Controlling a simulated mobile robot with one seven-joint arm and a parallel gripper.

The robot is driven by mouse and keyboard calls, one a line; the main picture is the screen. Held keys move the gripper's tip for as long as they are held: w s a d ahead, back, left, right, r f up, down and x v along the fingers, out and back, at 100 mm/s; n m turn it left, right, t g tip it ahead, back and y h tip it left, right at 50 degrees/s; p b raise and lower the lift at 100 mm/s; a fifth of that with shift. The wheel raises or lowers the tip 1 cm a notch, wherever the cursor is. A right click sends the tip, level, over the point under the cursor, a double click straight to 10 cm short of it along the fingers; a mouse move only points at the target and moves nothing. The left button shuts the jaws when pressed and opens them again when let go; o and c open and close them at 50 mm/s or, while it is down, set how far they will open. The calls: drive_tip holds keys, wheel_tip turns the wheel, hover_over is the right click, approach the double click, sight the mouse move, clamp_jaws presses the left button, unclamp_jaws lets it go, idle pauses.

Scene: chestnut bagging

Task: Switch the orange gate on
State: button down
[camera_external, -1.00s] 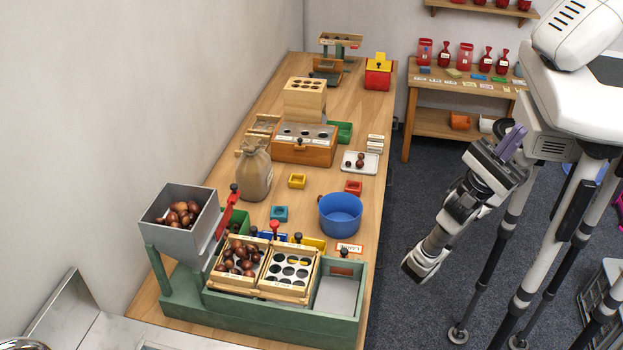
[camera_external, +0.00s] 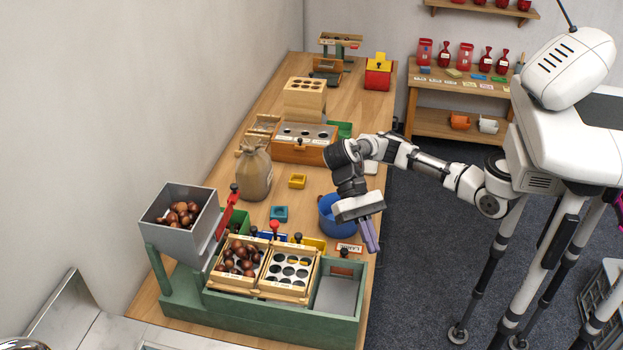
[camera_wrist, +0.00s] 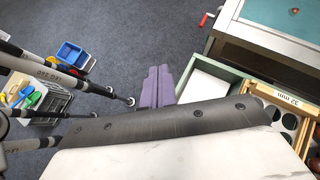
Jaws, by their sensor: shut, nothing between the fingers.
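The orange gate (camera_external: 342,270) is a small orange-brown plate with a black knob, at the back of the right-hand bay of the green sorting stand (camera_external: 250,320). My gripper (camera_external: 372,248), with purple fingers, is in the air to the right of the gate, above the table's right edge. Its fingers point down and are shut with nothing between them. The wrist view shows the shut fingers (camera_wrist: 157,88) beside the stand's bay with its pale floor (camera_wrist: 203,88). The gate cannot be made out in that view.
Yellow (camera_external: 314,243) and blue (camera_external: 270,237) gates stand left of the orange one. A blue pot (camera_external: 328,226) is partly hidden behind my wrist. A crate of chestnuts (camera_external: 215,276) and a holed crate (camera_external: 278,291) fill the other bays. A grey hopper (camera_external: 175,235) stands left.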

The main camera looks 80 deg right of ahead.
drive_tip(key=w+d+f+m+t+h, duration=0.1)
drive_tip(key=w+d+f+t+h, duration=0.1)
drive_tip(key=w+d, duration=0.3)
drive_tip(key=w+d+f+m+t+h+b, duration=0.1)
drive_tip(key=w+d+f, duration=0.3)
drive_tip(key=d, duration=0.7)
drive_tip(key=shift+w+d+t+h+b, duration=0.3)
drive_tip(key=shift+w+t+h, duration=0.2)
drive_tip(key=shift+w+h, duration=0.35)
drive_tip(key=shift+a+f, duration=0.15)
drive_tip(key=x, duration=1)
drive_tip(key=shift+s+a+r+p, duration=0.35)
drive_tip(key=shift+a+r+p, duration=0.15)
drive_tip(key=shift+a+r, duration=0.2)
drive_tip(key=shift+s+a+r+p, duration=0.35)
drive_tip(key=shift+a+r+p, duration=0.1)
drive_tip(key=shift+a+r, duration=0.3)
